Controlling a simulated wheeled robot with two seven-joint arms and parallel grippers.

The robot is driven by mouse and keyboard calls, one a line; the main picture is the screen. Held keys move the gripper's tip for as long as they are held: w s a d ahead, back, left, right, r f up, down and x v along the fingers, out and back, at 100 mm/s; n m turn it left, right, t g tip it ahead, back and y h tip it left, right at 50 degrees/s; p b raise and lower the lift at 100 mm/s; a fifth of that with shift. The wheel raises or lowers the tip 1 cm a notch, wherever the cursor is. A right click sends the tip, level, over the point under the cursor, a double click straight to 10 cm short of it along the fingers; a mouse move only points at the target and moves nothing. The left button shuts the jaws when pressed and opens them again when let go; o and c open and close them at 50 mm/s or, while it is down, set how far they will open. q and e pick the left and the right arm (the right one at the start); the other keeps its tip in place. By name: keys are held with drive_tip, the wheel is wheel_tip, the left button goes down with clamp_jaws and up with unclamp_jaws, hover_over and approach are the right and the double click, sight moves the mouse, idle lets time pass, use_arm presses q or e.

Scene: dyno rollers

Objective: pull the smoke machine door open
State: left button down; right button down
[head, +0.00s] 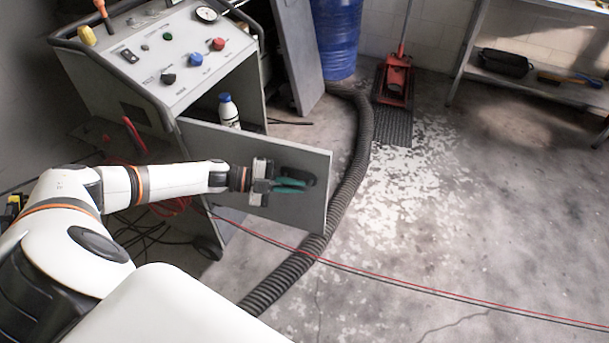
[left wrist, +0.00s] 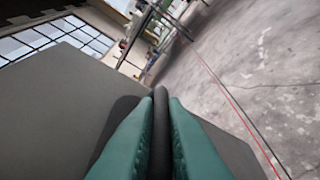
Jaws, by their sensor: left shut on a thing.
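The smoke machine (head: 160,70) stands at the upper left of the head view, with knobs and a gauge on its sloped top panel. Its grey door (head: 240,145) stands swung out from the cabinet, and the inside shows behind it. The door also fills the left of the left wrist view (left wrist: 50,110). My left gripper (head: 292,185) is at the door's outer end, its green fingers shut on the dark door handle (head: 298,176). In the left wrist view the handle (left wrist: 159,130) runs between the two fingers. My right gripper is not in view.
A white bottle with a blue cap (head: 228,110) stands in the open cabinet. A ribbed hose (head: 352,170) curves over the floor beside the door. A red cable (head: 400,284) crosses the floor. A blue drum (head: 338,35) and red jack (head: 397,80) stand behind. Floor at right is clear.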

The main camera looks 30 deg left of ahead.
use_arm(q)
drive_tip(key=s, duration=0.2)
drive_tip(key=shift+s+d+m+g+h, duration=0.15)
drive_tip(key=shift+s+m+g+h, duration=0.15)
drive_tip(key=shift+m+g, duration=0.1)
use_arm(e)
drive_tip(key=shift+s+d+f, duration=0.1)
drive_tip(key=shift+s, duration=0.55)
use_arm(q)
drive_tip(key=c, duration=1.5)
unclamp_jaws()
drive_tip(key=shift+w, duration=0.1)
drive_tip(key=v, duration=1.2)
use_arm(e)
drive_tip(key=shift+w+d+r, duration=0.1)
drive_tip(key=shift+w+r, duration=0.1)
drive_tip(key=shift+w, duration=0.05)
